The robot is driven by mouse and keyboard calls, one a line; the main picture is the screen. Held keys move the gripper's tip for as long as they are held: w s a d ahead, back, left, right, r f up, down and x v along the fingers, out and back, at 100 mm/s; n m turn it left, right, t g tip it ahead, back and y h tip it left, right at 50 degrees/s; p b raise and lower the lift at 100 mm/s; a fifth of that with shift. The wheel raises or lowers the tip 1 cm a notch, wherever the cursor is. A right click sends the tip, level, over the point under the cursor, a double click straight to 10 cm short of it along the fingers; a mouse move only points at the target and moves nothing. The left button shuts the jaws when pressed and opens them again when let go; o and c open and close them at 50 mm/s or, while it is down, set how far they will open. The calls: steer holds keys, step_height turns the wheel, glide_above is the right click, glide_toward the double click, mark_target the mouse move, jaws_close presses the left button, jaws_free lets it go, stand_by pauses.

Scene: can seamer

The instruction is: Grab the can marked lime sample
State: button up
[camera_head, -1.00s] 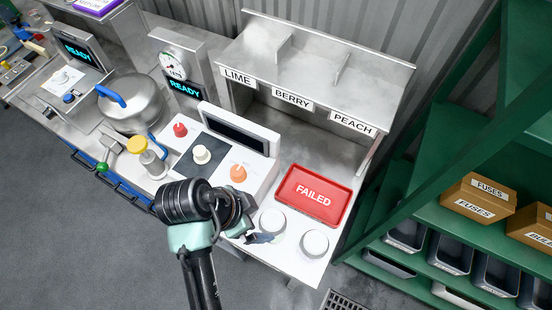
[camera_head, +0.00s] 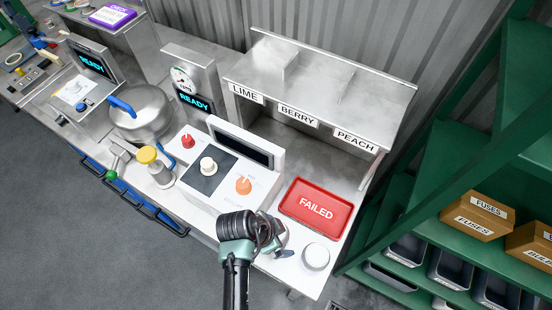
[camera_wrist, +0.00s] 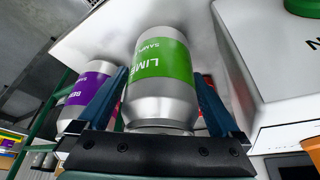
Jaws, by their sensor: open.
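The lime can (camera_wrist: 160,85), silver with a green "LIME SAMPLE" band, stands between the two fingers of my gripper (camera_wrist: 163,76) in the wrist view. The fingers are open, one on each side of it; I cannot tell whether either touches it. A second can (camera_wrist: 85,95) with a purple band, its label partly hidden, is behind the left finger. In the head view my gripper (camera_head: 270,238) is at the counter's front right and mostly hides one can. The other can's pale round top (camera_head: 316,256) shows to its right.
A red tray (camera_head: 316,205) marked FAILED lies just behind the cans. A control panel with knobs (camera_head: 215,170) stands to the left. A shelf (camera_head: 320,75) labelled LIME, BERRY and PEACH is at the back. Green shelving (camera_head: 440,240) stands at the right.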

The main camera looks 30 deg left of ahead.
steer(key=shift+f, duration=0.2)
steer(key=shift+w, duration=0.1)
jaws_close()
steer(key=shift+r, duration=0.1)
